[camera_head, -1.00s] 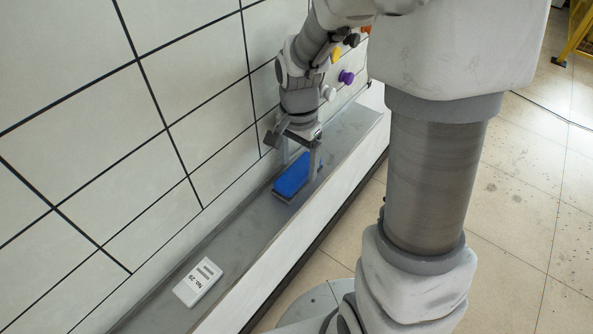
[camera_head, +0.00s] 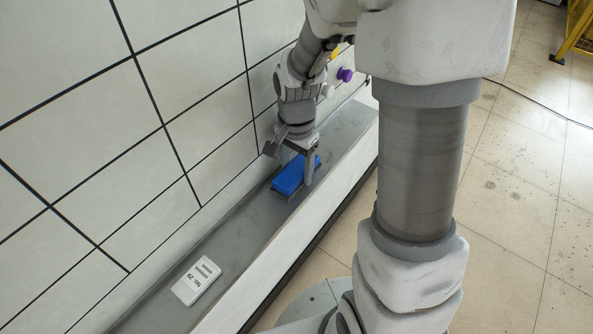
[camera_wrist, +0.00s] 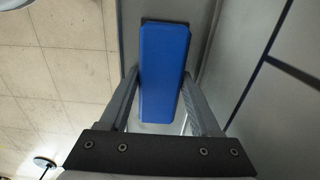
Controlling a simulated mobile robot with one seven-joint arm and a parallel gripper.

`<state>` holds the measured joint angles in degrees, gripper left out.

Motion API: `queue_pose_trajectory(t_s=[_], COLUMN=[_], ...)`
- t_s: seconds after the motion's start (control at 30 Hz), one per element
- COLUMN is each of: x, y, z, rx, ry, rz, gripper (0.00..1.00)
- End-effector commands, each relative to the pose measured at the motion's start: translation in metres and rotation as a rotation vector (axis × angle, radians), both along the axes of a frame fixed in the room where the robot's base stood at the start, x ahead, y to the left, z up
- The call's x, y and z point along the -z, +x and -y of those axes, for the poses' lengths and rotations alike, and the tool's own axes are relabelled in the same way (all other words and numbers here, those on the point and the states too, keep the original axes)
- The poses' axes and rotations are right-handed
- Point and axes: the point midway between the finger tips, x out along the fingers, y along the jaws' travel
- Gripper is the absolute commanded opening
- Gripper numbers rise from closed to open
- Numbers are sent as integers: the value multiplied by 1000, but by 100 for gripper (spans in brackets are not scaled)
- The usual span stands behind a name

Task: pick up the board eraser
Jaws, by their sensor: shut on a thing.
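The board eraser (camera_head: 291,177) is a blue block with a dark underside, in the grey ledge below the tiled wall. In the wrist view the eraser (camera_wrist: 163,62) lies lengthwise between the two fingers. My gripper (camera_head: 294,176) reaches down from above with a finger on each long side of the eraser, and it is shut on it. In the wrist view my gripper (camera_wrist: 160,78) has both fingers against the eraser's sides. I cannot tell whether the eraser is clear of the ledge.
The grey ledge (camera_head: 240,225) has a raised white front wall (camera_head: 285,240). The white tiled wall (camera_head: 95,130) rises close on the left. A purple knob (camera_head: 345,75) is behind my gripper.

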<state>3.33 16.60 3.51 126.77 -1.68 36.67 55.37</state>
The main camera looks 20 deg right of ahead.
Motion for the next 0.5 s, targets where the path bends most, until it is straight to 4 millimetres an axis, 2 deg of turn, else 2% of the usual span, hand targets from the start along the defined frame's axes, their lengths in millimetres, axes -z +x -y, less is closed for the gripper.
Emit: queue_pose_trajectory(t_s=[0.27, 0.47, 0.5], x=[-9, -41, -47], y=[1, 1, -2], z=[0, 0, 5], rx=[0, 1, 5], ry=[0, 1, -1], rz=[4, 6, 6], gripper=[9, 9, 9])
